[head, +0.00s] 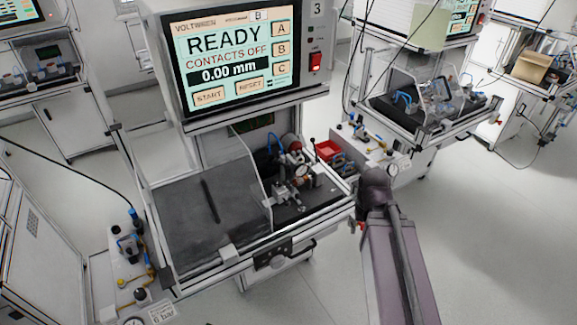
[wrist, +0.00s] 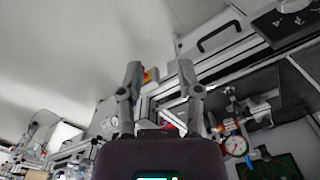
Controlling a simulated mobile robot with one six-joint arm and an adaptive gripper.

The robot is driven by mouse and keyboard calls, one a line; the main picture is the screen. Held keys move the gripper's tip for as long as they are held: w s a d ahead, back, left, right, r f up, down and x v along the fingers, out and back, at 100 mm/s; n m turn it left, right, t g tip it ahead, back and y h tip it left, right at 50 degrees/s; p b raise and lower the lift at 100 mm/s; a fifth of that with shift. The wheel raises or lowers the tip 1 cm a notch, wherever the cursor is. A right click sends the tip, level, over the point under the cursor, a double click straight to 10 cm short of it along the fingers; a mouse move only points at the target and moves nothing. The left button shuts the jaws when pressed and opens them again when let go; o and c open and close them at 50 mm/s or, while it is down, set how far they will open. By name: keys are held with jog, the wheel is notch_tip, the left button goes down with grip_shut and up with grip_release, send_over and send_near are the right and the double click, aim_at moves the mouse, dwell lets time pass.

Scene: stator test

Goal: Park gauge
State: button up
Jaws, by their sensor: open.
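A small round dial gauge (head: 302,170) with a pale face sits on the metal fixture (head: 290,192) at the right part of the middle bench. A red-rimmed dial, which looks like the same gauge (wrist: 236,146), shows at the lower right of the wrist view. My gripper (wrist: 160,82) is open, its two fingers apart with nothing held between them. It is apart from the gauge, which lies right of the fingers in the wrist view. In the head view my arm stands right of the bench, and the fingers cannot be made out.
The bench screen (head: 230,58) reads READY, CONTACTS OFF, 0.00 mm. A clear side panel (head: 252,165) stands left of the fixture. A red bin (head: 328,150) is behind it at right. The dark mat (head: 180,235) on the left is mostly bare, with a thin black bar on it.

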jog(key=w+a+r+t+y+p, duration=0.1)
jog(key=w+a+r+p, duration=0.3)
jog(key=w+a, duration=0.15)
jog(key=w+a+r+t+p, duration=0.25)
jog(key=w+a+r, duration=0.2)
jog(key=w, duration=0.25)
jog(key=y+p, duration=0.1)
jog(key=p, duration=0.3)
send_near(287, 164)
notch_tip(287, 164, up, 2)
jog(key=s, duration=0.2)
jog(key=shift+d+t, duration=0.3)
jog(key=shift+t, duration=0.15)
jog(key=shift+f, duration=0.2)
jog(key=b+x, duration=1.2)
jog(key=x, duration=0.1)
jog(key=shift+w+a+f, duration=0.1)
jog(key=shift+w+f, duration=0.05)
jog(key=shift+w, duration=0.05)
jog(key=shift+c, duration=0.2)
grip_shut()
